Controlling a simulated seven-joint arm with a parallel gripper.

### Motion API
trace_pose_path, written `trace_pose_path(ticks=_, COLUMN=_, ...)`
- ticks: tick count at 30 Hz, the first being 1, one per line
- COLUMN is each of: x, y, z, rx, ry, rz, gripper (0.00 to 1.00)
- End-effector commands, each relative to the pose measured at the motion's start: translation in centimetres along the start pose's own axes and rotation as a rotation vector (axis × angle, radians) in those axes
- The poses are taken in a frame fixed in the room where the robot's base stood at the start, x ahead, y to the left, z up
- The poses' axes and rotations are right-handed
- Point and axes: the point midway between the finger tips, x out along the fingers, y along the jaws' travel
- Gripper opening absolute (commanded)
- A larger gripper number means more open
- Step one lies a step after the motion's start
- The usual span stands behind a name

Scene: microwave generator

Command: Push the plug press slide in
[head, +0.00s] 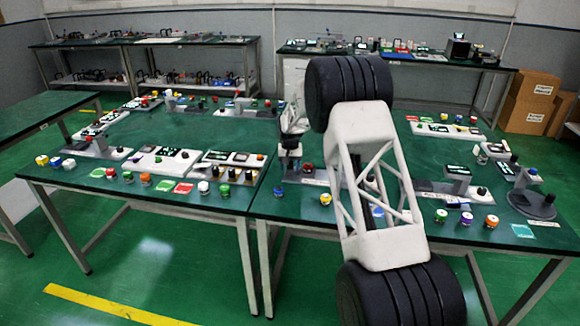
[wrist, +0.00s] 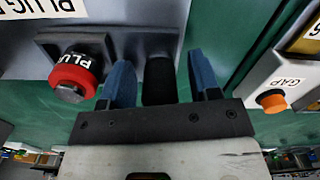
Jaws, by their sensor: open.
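In the wrist view, a grey plug press fixture (wrist: 150,42) carries a round red knob (wrist: 75,80) with a black band lettered "PLU". A black cylinder (wrist: 158,78), which may be the slide's handle, lies to the right of the knob. My gripper (wrist: 160,68) is open, with one blue finger on each side of this cylinder. The left finger is between the knob and the cylinder. I cannot tell whether either finger touches the cylinder. In the head view, my arm hides much of this area.
A white box with an orange button (wrist: 272,101) labelled "GAP" stands to the right in the wrist view. In the head view, the green table (head: 290,207) holds several knobs and panels. A black round base (head: 532,205) stands at the right edge.

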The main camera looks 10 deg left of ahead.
Motion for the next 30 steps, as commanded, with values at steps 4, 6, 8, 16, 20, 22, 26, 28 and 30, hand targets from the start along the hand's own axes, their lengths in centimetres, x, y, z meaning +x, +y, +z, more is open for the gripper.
trace_pose_path(ticks=4, x=0.0, y=0.0, z=0.0, rx=0.000, ry=0.000, rz=0.000, gripper=0.43)
trace_pose_path(ticks=6, x=0.0, y=0.0, z=0.0, rx=0.000, ry=0.000, rz=0.000, gripper=0.32)
trace_pose_path(ticks=8, x=0.0, y=0.0, z=0.0, rx=0.000, ry=0.000, rz=0.000, gripper=0.23)
trace_pose_path(ticks=16, x=0.0, y=0.0, z=0.0, rx=0.000, ry=0.000, rz=0.000, gripper=0.00)
trace_pose_path(ticks=20, x=0.0, y=0.5, z=0.1, rx=0.000, ry=0.000, rz=0.000, gripper=0.00)
trace_pose_path(ticks=22, x=-0.1, y=1.2, z=0.2, rx=0.001, ry=0.000, rz=0.000, gripper=0.00)
trace_pose_path(ticks=26, x=-0.1, y=2.9, z=0.6, rx=0.002, ry=0.000, rz=0.000, gripper=0.00)
trace_pose_path(ticks=28, x=-0.1, y=3.8, z=0.8, rx=0.002, ry=0.000, rz=0.000, gripper=0.00)
trace_pose_path(ticks=30, x=-0.1, y=4.4, z=0.9, rx=0.002, ry=0.000, rz=0.000, gripper=0.00)
